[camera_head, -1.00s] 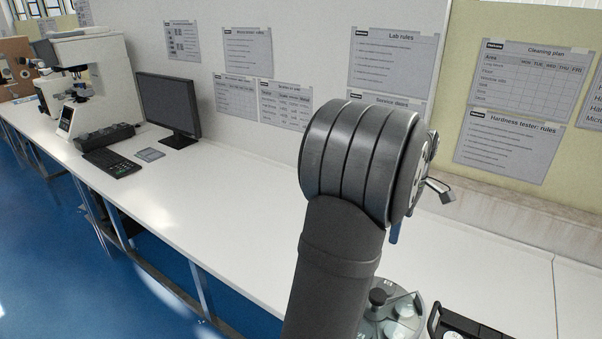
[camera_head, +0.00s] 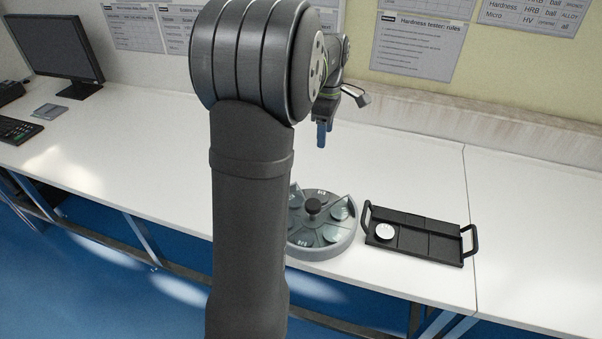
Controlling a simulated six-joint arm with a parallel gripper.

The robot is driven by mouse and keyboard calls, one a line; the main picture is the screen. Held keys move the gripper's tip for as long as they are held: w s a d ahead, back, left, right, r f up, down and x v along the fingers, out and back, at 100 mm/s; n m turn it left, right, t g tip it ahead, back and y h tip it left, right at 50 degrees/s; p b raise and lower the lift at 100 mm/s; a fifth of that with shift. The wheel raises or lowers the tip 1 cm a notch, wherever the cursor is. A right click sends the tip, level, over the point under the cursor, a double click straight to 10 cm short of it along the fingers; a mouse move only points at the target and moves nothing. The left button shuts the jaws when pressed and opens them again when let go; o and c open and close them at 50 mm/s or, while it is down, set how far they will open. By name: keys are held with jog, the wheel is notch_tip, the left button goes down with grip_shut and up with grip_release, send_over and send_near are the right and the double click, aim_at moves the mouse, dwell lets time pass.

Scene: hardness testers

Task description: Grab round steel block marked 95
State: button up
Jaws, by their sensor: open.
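A round grey carousel (camera_head: 348,245) with a dark centre knob stands on the white bench, partly hidden behind my arm. Several round, pale steel blocks (camera_head: 339,212) sit in its sectors. Their markings are too small to read, so I cannot tell which one is marked 95. Another round block (camera_head: 384,231) lies in the left front compartment of a black tray. My gripper (camera_head: 321,134) is open and empty, with blue fingertips pointing down. It hangs above the bench, behind and above the carousel, apart from it.
The black tray (camera_head: 430,238) with raised side handles stands right of the carousel; its other compartments look empty. A monitor (camera_head: 68,45) and a keyboard (camera_head: 18,130) are at the left. The wall is behind. The bench between monitor and arm is clear.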

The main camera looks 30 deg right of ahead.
notch_tip(320, 180, down, 3)
jog(key=w+d+m+g+y, duration=0.1)
jog(key=w+d+m+y, duration=0.15)
jog(key=m, duration=0.55)
jog(key=m+g+y, duration=0.1)
jog(key=m+g, duration=0.1)
jog(key=m, duration=1)
send_over(321, 195)
jog(key=w+d, duration=0.2)
jog(key=f, duration=1.4)
jog(key=shift+s+d+f, duration=0.15)
jog(key=shift+s+f, duration=0.05)
jog(key=shift+s, duration=0.05)
jog(key=shift+w+x, duration=0.1)
jog(key=shift+x, duration=1.45)
jog(key=shift+w+x, duration=0.15)
jog(key=shift+x, duration=1.4)
jog(key=shift+f, duration=0.1)
jog(key=c, duration=0.8)
